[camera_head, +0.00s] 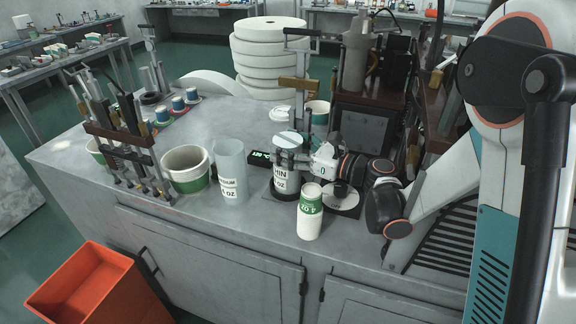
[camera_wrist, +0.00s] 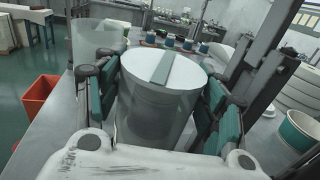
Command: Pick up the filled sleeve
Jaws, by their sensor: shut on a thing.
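The filled sleeve (camera_head: 281,183) is a grey, see-through cylinder with a black-lettered label, upright over a dark round base. In the wrist view the sleeve (camera_wrist: 152,115) has a pale round top crossed by a grey-green strip. My gripper (camera_head: 298,160) reaches it from the right and is shut around its upper part. In the wrist view the finger pads of my gripper (camera_wrist: 162,97) flank the sleeve on both sides. Its bottom is partly hidden in the wrist view; I cannot tell whether it touches the base.
A clear labelled sleeve (camera_head: 231,170) stands to the left, beside a green-banded tub (camera_head: 186,170). A clamp rack (camera_head: 122,150) and a black display (camera_head: 259,158) are nearby. An orange bin (camera_head: 100,295) is below the bench.

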